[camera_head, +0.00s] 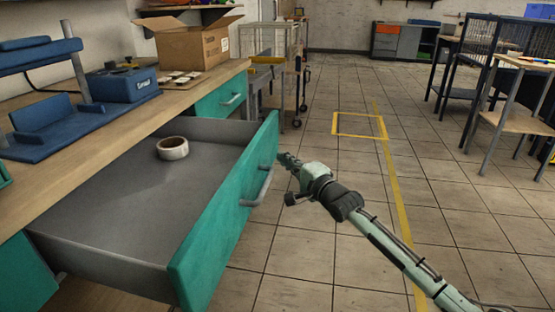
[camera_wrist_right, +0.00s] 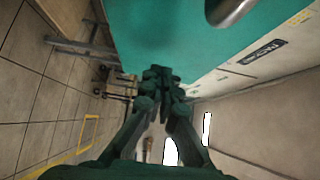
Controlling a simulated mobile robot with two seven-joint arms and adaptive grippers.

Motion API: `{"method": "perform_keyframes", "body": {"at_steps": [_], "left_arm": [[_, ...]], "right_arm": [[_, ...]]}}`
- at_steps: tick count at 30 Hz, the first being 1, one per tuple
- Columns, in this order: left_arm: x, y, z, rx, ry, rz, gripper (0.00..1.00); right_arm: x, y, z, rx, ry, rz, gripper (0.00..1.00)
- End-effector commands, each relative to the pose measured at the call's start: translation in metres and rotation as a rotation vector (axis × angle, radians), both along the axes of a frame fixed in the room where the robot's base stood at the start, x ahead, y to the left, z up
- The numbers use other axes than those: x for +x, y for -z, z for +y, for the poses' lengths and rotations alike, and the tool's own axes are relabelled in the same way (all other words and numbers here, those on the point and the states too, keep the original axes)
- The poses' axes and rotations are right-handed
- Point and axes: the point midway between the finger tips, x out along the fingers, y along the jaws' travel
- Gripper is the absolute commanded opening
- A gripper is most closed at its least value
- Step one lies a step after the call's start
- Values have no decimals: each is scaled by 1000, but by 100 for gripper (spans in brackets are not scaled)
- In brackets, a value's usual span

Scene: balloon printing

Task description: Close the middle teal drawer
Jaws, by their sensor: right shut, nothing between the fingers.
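The teal drawer (camera_head: 225,215) is pulled far out of the workbench in the head view. Its grey inside holds a roll of tape (camera_head: 172,148). A metal bar handle (camera_head: 260,188) is on its outer front face. My right gripper (camera_head: 284,160) is shut and empty, beside the far part of the front panel, just beyond the handle. I cannot tell whether it touches the panel. In the right wrist view the gripper (camera_wrist_right: 160,82) has its fingertips together in front of a teal surface, with part of a handle (camera_wrist_right: 232,8) above. My left gripper is not in view.
The wooden bench top (camera_head: 110,150) carries a blue stand, a blue device (camera_head: 125,85) and an open cardboard box (camera_head: 193,43). Another teal drawer front (camera_head: 220,97) is farther along. A metal cart (camera_head: 272,60) stands behind.

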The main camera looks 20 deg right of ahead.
Motion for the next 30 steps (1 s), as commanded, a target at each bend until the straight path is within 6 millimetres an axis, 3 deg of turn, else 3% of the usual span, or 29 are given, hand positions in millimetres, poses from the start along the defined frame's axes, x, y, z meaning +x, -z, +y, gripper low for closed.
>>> {"method": "perform_keyframes", "body": {"at_steps": [6,23,30], "left_arm": [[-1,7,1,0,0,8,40],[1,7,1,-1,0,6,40],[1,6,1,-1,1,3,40]], "right_arm": [[11,-1,16,0,1,-1,0],[16,0,23,0,1,0,0],[35,-1,54,6,0,-1,0]]}}
